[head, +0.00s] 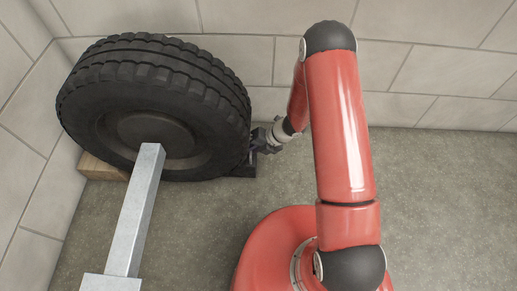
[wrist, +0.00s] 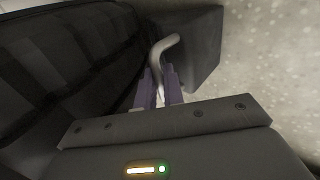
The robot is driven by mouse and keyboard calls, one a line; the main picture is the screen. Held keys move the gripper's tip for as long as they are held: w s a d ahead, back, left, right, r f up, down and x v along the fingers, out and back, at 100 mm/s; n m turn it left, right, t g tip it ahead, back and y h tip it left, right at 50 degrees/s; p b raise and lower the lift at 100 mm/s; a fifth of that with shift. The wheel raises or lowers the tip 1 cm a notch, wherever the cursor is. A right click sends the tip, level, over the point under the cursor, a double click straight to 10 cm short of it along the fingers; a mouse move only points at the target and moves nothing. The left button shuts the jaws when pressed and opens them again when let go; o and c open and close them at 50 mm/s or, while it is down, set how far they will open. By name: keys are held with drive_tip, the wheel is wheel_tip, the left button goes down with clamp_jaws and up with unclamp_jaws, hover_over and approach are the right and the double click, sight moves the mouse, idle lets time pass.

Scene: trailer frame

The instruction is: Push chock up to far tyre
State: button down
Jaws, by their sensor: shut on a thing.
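The large black tyre (head: 165,65) stands on the floor at the left of the head view, and its tread fills the left of the wrist view (wrist: 60,70). The dark chock (wrist: 200,50) lies beside the tyre; in the head view a little of the chock (head: 243,170) shows at the tyre's lower right. A pale bent handle (wrist: 161,50) rises from the chock. My gripper (wrist: 160,85) has its purple fingers shut on this handle. In the head view my gripper (head: 262,143) is at the tyre's right side. I cannot tell whether chock and tyre touch.
A grey metal beam (head: 138,205) runs from the front to the tyre's hub. A wooden block (head: 100,169) sits at the tyre's left foot. Tiled walls (head: 430,70) close off the back and left. The floor (head: 440,200) at right is clear.

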drive_tip(key=shift+a+r, duration=0.1)
drive_tip(key=shift+a, duration=0.25)
drive_tip(key=shift+w+a, duration=0.1)
drive_tip(key=shift+a, duration=0.05)
drive_tip(key=c, duration=1.4)
unclamp_jaws()
drive_tip(key=shift+a, duration=0.1)
drive_tip(key=shift+c, duration=0.2)
drive_tip(key=p+v, duration=0.2)
drive_tip(key=v, duration=0.6)
drive_tip(key=shift+d, duration=0.3)
